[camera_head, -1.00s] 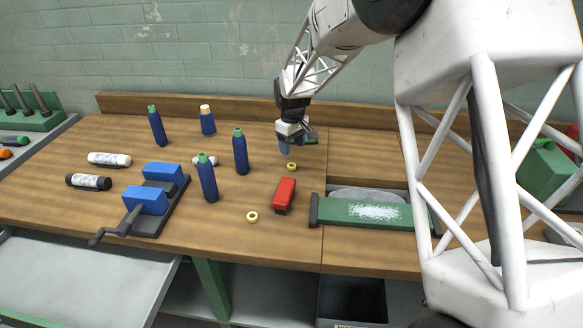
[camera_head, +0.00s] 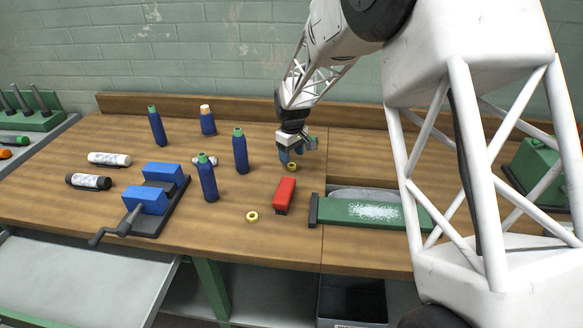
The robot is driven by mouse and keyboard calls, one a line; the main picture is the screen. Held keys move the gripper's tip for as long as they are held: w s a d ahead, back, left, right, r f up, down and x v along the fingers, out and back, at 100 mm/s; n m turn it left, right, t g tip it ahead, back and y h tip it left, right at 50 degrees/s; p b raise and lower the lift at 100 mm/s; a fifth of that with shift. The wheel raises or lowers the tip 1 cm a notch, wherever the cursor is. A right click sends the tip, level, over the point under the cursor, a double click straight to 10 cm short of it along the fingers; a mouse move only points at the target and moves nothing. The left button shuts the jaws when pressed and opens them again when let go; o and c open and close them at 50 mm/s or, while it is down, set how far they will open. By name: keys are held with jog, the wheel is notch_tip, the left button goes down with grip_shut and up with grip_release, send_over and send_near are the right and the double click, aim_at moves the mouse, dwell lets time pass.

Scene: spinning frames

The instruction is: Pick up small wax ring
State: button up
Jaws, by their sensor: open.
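Two small yellow rings lie on the wooden bench; I cannot tell from their looks which is the wax ring. One ring (camera_head: 292,167) is at the middle back, right beside and partly under my gripper. The other ring (camera_head: 252,216) lies nearer the front edge, left of a red block. My gripper (camera_head: 291,158) points down just above the back ring, with its jaws open. Whether a finger touches the ring or the bench is too small to tell.
The red block (camera_head: 285,192) lies just in front of my gripper. Blue bottles (camera_head: 240,152) stand to the left, beside a blue vise (camera_head: 150,198). A green tray-like block (camera_head: 372,212) sits at right.

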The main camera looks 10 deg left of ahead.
aim_at(292, 167)
jog(key=shift+a+f, duration=0.1)
jog(key=shift+f, duration=1.95)
jog(key=shift+c, duration=0.3)
jog(key=c, duration=0.9)
